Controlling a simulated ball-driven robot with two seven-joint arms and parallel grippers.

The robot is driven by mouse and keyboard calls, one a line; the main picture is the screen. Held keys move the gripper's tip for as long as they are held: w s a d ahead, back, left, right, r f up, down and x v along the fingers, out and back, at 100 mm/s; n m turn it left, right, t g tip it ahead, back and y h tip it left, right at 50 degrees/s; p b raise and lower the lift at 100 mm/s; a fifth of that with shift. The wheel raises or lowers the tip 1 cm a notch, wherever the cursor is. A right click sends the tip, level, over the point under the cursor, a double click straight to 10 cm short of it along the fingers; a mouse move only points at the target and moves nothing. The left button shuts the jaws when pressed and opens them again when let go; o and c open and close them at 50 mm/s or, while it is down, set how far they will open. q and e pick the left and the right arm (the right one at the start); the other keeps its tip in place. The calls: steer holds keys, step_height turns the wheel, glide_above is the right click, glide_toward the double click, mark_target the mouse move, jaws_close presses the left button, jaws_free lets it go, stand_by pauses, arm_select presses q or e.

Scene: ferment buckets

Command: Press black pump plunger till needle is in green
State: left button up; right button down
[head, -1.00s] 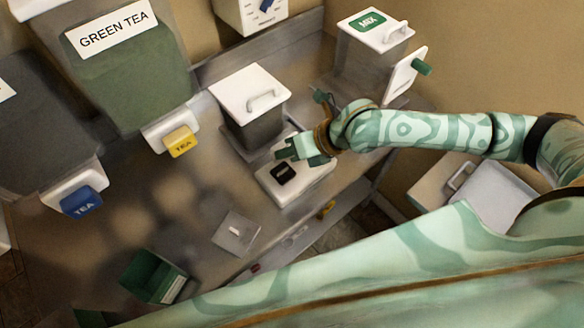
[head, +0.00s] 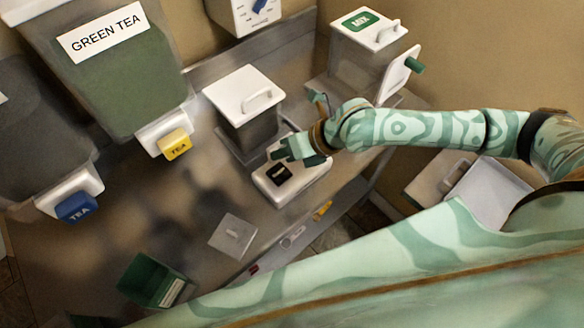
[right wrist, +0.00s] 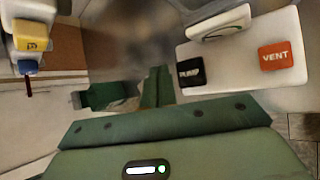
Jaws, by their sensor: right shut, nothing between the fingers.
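The black pump plunger (head: 279,175) sits on a white pump base (head: 301,186) on the metal bench. It also shows in the right wrist view (right wrist: 190,71), marked PUMP, beside an orange VENT button (right wrist: 275,56). A white gauge-like part with a green band (right wrist: 219,24) stands behind them, seen at a slant; no needle can be read. My right gripper (head: 283,153) is shut and empty, just behind the plunger in the head view. Its fingertips (right wrist: 158,72) appear close left of the plunger in the wrist view; contact cannot be told. My left gripper is not in view.
A white-lidded container (head: 245,95) stands right behind the pump base. A MIX container (head: 367,45) is at the back right. A green tea tank (head: 115,75) with a yellow tap (head: 174,144) is at left.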

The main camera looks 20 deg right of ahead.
steer(key=shift+r, duration=0.15)
stand_by(0.7)
step_height(320, 180, up, 4)
steer(key=shift+f+p, duration=0.2)
steer(key=shift+p, duration=0.45)
steer(key=b, duration=0.7)
glide_above(270, 171)
steer(key=s+d, duration=0.2)
steer(key=d, duration=0.1)
step_height(270, 171, down, 7)
steer(key=shift+a+r, duration=0.1)
step_height(270, 171, down, 2)
steer(key=shift+b, duration=0.7)
steer(key=shift+f, duration=0.45)
